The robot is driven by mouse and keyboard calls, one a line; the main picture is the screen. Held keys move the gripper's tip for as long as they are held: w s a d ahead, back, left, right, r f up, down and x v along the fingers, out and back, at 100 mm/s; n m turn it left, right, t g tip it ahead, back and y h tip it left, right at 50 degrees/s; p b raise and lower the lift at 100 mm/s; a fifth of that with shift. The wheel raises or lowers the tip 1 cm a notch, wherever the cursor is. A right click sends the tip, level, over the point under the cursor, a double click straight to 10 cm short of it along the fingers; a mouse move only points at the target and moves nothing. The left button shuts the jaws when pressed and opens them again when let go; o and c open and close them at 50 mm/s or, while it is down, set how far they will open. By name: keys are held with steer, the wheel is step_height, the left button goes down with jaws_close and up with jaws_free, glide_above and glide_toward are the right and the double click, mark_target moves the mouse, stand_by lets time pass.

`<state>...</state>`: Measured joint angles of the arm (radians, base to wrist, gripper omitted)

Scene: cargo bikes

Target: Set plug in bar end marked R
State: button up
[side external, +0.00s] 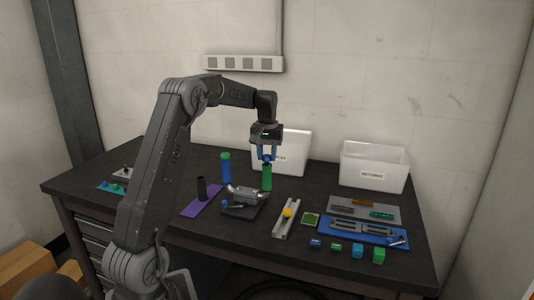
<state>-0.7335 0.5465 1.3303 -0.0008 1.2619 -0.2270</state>
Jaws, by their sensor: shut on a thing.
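My gripper (267,156) points down over the back middle of the bench. It is shut on the blue top of a green cylinder (267,179), which is upright; I cannot tell whether its foot touches the bench. A silver curved bar (247,194) lies on a dark stand just left of and in front of the cylinder. I cannot read an R mark on either bar end. A small blue piece (238,206) is at the front of the stand. No separate plug can be told for sure at this size.
A blue cylinder with a green top (225,170) stands left of my gripper. A purple mat (190,209) with a dark upright tube is further left. White bins (375,168) stand behind. A rail with a yellow ball (287,213), trays and several small blocks fill the right.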

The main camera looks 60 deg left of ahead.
steer(key=shift+f, duration=0.6)
stand_by(0.6)
steer(key=o, duration=1)
steer(key=shift+r, duration=0.1)
steer(key=shift+d+r, duration=0.15)
steer(key=shift+r, duration=6.75)
